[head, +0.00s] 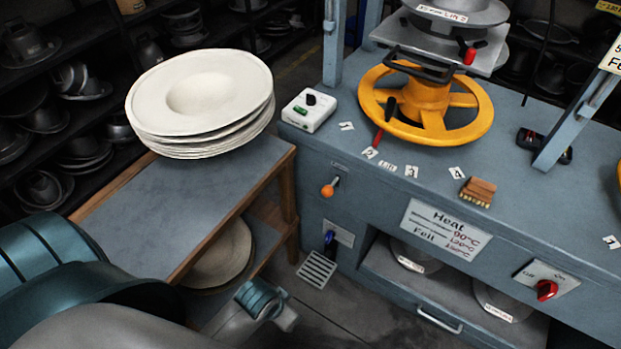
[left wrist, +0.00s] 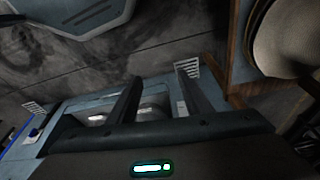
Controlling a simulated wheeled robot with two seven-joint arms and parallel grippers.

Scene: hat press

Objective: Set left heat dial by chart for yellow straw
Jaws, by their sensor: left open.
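The heat chart (head: 445,230) is a white card on the press front, headed "Heat", with a row for felt and temperatures in red; the yellow straw row is too small to read. A red knob (head: 547,290) sits on a white plate to its right. A white box (head: 308,112) with a black knob and a green part stands on the bench top. I cannot tell which is the left heat dial. My left gripper (left wrist: 157,95) is open and empty, fingers spread, in the left wrist view. My right gripper is not in view.
A yellow wheel (head: 425,103) with numbered tags sits on the press bench (head: 340,150). A stack of white hat forms (head: 200,95) stands on a side table (head: 150,225) at left. A brush (head: 478,192) lies on the bench. Open floor shows between table and press.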

